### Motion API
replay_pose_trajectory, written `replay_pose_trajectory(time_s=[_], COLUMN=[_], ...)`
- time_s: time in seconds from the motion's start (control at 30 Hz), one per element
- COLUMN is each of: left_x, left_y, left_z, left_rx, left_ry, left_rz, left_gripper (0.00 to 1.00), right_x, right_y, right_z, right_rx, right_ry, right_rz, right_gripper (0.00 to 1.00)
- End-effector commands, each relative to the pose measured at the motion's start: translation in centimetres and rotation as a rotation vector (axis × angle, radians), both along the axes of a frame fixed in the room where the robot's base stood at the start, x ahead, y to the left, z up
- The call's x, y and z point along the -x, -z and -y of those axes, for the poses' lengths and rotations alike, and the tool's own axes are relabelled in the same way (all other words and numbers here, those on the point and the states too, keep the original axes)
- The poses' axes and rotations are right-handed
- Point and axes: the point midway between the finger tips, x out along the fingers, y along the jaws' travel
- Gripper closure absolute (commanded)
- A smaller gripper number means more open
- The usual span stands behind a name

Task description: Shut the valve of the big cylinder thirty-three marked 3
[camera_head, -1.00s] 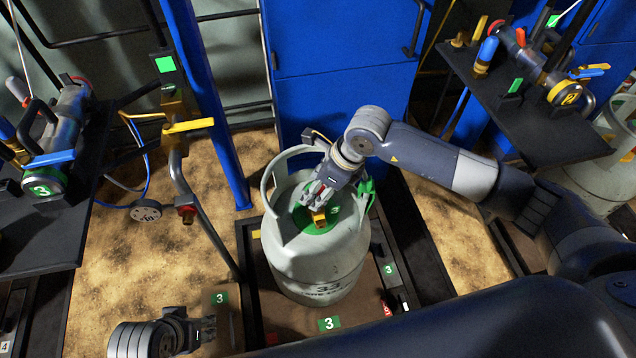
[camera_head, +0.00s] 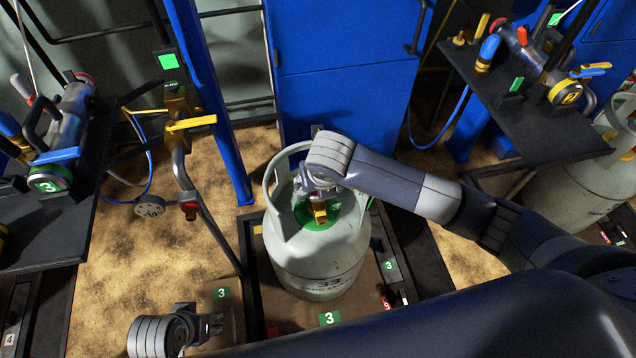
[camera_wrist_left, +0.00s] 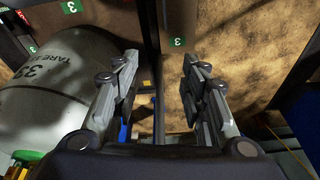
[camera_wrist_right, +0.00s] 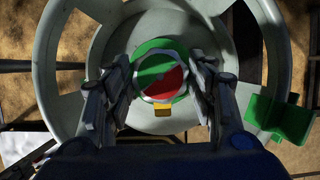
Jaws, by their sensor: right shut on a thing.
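The big grey cylinder (camera_head: 318,262), marked 33, stands upright on a scale platform (camera_head: 262,318) with green 3 labels. In the right wrist view, its valve handwheel (camera_wrist_right: 162,78), with green and red parts on top, sits inside the cylinder's collar (camera_wrist_right: 240,60). My right gripper (camera_wrist_right: 161,88) is shut on the handwheel from above, one finger on each side. In the head view the arm partly hides the valve; its brass body (camera_head: 320,212) shows. My left gripper (camera_wrist_left: 158,95) is open and empty, low at the left of the scale, with the cylinder's side (camera_wrist_left: 55,85) beside it.
A black shelf (camera_head: 50,235) at the left carries a filling head marked 3 (camera_head: 55,178). A pipe with a yellow-handled valve (camera_head: 190,124) stands beside a blue post (camera_head: 215,110). A second shelf (camera_head: 530,115) is at the right. A blue cabinet (camera_head: 345,70) stands behind the cylinder.

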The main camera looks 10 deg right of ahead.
Motion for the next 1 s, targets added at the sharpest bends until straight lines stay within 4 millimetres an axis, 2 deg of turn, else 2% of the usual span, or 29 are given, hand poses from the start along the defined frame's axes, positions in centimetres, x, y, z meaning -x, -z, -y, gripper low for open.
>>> replay_pose_trajectory(time_s=[0.5, 1.0], left_x=[-0.5, -0.2], left_y=[1.5, 2.4], left_z=[0.2, 0.2], left_rx=[0.001, 0.001], left_ry=[0.004, 0.004], left_rz=[0.001, -0.007], left_gripper=[0.6, 0.6], right_x=[0.1, 0.1], right_y=[0.1, 0.2], right_z=[-0.3, -0.3], right_rx=[0.0, 0.001], right_ry=[0.425, 0.576], right_rz=[-0.005, -0.006], right_gripper=[0.72, 0.72])
